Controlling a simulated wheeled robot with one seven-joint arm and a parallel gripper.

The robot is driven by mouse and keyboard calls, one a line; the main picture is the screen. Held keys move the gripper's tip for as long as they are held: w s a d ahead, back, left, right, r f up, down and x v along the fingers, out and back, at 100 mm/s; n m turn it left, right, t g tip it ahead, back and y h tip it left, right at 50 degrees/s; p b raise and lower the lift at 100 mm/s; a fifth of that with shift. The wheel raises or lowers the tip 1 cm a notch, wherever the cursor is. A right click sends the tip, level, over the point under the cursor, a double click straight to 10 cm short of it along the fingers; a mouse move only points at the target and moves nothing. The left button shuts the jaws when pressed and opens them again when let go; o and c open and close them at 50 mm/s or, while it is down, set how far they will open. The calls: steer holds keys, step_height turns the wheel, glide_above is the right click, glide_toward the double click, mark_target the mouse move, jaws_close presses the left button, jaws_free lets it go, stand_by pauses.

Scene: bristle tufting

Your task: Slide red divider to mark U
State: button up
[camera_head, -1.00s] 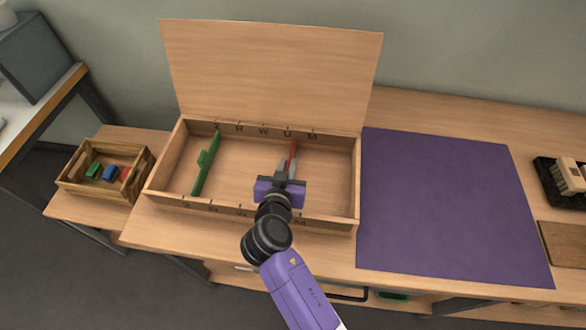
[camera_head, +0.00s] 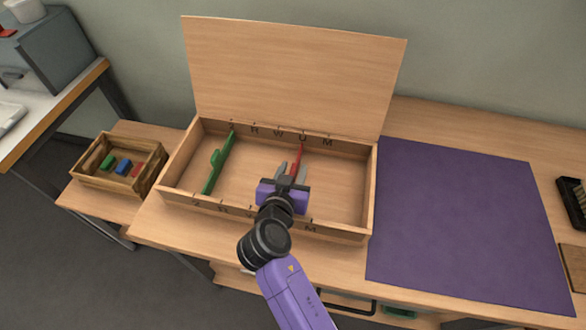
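The wooden box (camera_head: 368,200) stands open on the bench, with letter marks along its far and near walls. The red divider (camera_head: 296,157) stands across the box, its far end at the far-wall mark U (camera_head: 303,138). Its near part is hidden behind my gripper, and so is the near-wall U. My gripper (camera_head: 291,170) is over the box with its grey fingers spread, one on each side of the red divider, with gaps visible. A green divider (camera_head: 218,163) with a raised tab stands farther left, near the left end of the letters.
The raised lid (camera_head: 295,75) stands behind the box. A purple mat (camera_head: 455,225) lies to the right, clear. A small crate (camera_head: 85,181) with green, blue and red pieces stands left. A brush (camera_head: 578,200) is at the right edge.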

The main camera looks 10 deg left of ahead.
steer(key=v, duration=0.7)
steer(key=shift+s+r+b, duration=0.1)
steer(key=shift+b, duration=0.2)
steer(key=s+a+r+n+y, duration=0.2)
steer(key=a+r+n+y, duration=0.1)
steer(key=a+n+y, duration=0.25)
steer(key=s+d+r+m+h, duration=0.1)
steer(key=s+d+m+h, duration=0.1)
steer(key=s+d, duration=1.3)
steer(key=s+d+r+m+t+h, duration=0.1)
steer(key=s+d+r+m+h, duration=0.1)
steer(key=s+d, duration=1.4)
steer(key=d+m+h, duration=0.1)
steer(key=d, duration=0.2)
